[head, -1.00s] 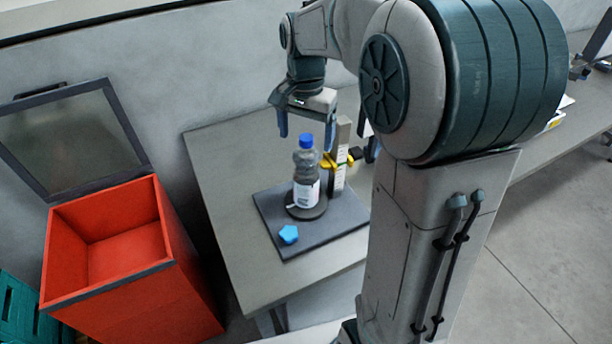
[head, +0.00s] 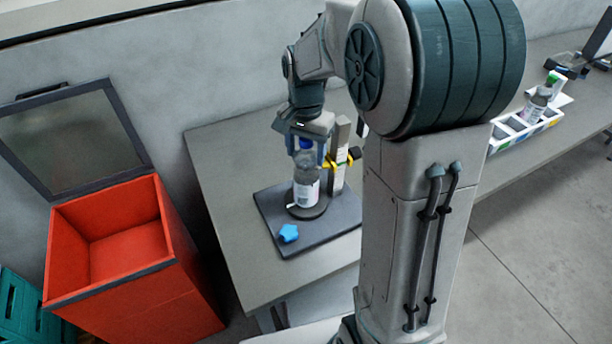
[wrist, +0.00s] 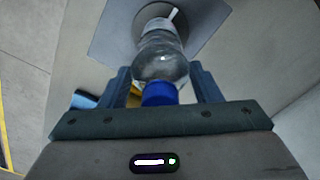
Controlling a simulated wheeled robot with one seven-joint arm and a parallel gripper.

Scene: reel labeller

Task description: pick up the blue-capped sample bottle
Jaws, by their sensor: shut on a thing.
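The blue-capped sample bottle (head: 306,183) is clear with a white label. It stands upright on the round dark disc (head: 308,212) of the labeller in the head view. My gripper (head: 307,158) is above it, pointing down, with its fingers on both sides of the bottle's upper part, shut on it. In the wrist view the bottle (wrist: 161,58) lies between the two blue-grey fingers (wrist: 163,88), with its blue cap (wrist: 159,93) closest to the camera. The fingers partly hide the bottle's neck and shoulder in the head view.
The labeller's grey post (head: 339,150) with yellow and black parts stands just right of the bottle. An open red bin (head: 150,290) is at left. A white rack (head: 515,138) holds a green-capped bottle (head: 539,100) at right.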

